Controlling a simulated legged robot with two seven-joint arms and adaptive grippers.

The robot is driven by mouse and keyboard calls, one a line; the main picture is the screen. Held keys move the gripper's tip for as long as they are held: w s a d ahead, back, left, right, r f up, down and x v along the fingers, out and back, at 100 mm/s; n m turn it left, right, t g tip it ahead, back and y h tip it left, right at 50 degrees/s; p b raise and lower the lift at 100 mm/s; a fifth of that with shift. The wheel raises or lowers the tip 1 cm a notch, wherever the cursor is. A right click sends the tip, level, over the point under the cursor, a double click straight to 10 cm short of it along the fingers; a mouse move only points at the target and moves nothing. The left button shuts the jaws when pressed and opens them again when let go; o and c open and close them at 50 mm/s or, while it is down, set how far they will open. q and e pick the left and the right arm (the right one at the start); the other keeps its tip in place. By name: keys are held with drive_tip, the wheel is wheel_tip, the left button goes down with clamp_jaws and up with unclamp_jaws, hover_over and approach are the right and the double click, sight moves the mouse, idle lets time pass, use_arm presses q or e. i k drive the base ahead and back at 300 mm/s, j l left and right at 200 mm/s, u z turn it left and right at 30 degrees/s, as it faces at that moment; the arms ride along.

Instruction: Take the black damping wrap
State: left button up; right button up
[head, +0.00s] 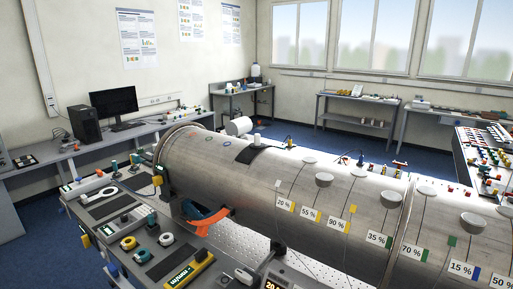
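Several black flat pieces are in the head view, and I cannot tell for certain which is the damping wrap. One black sheet (248,154) lies over the top of the large grey pipe (262,184), under a small white cylinder. Dark flat strips lie on the grey table at the left, one near the middle (108,208) and one near the front (170,263). Neither of my grippers shows in this view.
An orange and blue tool (207,219) is beside the pipe. Discs and percent tags (285,203) line the pipe. Blue floor is open behind it.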

sight(246, 156)
drive_tip(key=i+j, duration=0.3)
drive_tip(key=j, duration=0.15)
drive_tip(key=i+j, duration=0.35)
drive_tip(key=i+j+z, duration=0.1)
drive_tip(key=j+z, duration=0.15)
drive_tip(key=z, duration=0.2)
drive_tip(key=i+j+z, duration=0.1)
drive_tip(key=j+z, duration=0.2)
drive_tip(key=z, duration=0.2)
drive_tip(key=j+z, duration=0.45)
drive_tip(key=l, duration=0.1)
